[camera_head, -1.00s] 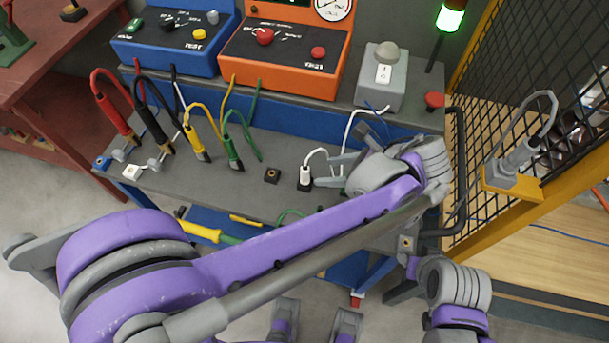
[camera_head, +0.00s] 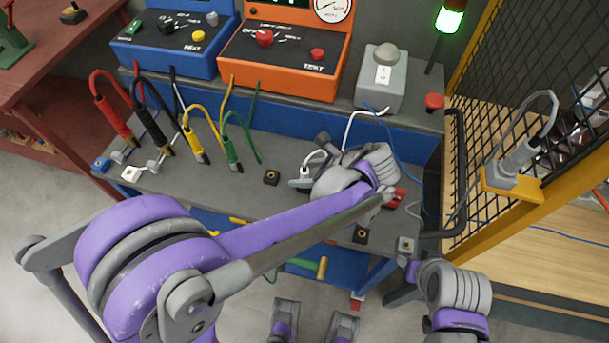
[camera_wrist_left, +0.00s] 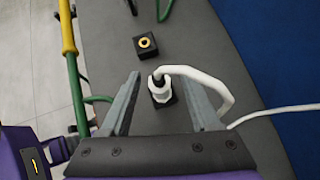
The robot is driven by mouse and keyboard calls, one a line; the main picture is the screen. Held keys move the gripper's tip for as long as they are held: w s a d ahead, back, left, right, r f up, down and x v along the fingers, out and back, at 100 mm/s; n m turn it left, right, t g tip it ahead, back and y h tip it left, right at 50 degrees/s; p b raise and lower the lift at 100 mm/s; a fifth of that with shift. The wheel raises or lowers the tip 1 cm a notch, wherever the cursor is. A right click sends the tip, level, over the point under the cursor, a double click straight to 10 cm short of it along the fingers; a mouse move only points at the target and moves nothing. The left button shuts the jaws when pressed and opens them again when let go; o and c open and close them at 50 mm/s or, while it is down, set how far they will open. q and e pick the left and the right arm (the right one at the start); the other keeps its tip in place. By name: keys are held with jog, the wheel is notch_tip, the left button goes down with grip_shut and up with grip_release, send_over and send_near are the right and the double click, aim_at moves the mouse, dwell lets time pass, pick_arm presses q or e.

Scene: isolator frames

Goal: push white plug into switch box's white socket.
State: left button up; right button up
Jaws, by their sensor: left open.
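The white plug (camera_head: 305,173) stands upright on a small black block on the bench, its white cable arching to the right. In the left wrist view the white plug (camera_wrist_left: 161,91) sits between the fingers of my left gripper (camera_wrist_left: 161,78). The fingers are open, one on each side of it, with gaps. In the head view my left gripper (camera_head: 309,164) partly hides the plug. The grey switch box (camera_head: 379,90) with a white rocker switch stands at the back right. A white socket block (camera_head: 131,173) sits at the bench's left end.
Red, black, yellow and green plugs (camera_head: 232,153) with cables stand left of my gripper. A black socket block with a brass ring (camera_head: 271,177) is close by. A yellow-framed mesh fence (camera_head: 480,205) borders the right. Blue and orange testers (camera_head: 285,65) stand behind.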

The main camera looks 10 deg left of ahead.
pick_arm(q)
grip_shut()
dwell(0.3)
notch_tip(320, 180, up, 10)
jog(key=shift+r+p, duration=0.1)
jog(key=shift+p, duration=0.45)
jog(key=shift+s, duration=0.1)
